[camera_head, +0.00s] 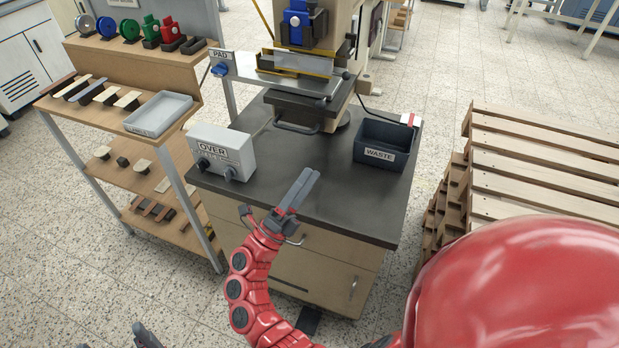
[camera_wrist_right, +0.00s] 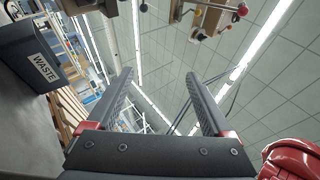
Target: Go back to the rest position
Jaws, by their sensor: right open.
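My right gripper (camera_head: 305,186) is at the end of the red arm in the head view, above the front part of the dark worktop (camera_head: 335,205). In the right wrist view the right gripper (camera_wrist_right: 157,76) has its two fingers apart with nothing between them. A small grey piece at the bottom left of the head view looks like the tip of my left gripper (camera_head: 147,336).
The stamping press (camera_head: 305,70) stands at the worktop's back. The OVEN box (camera_head: 222,152) is left of my right gripper and the WASTE bin (camera_head: 386,146) right; the bin also shows in the wrist view (camera_wrist_right: 30,58). Shelves (camera_head: 130,62) stand left, pallets (camera_head: 540,150) right.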

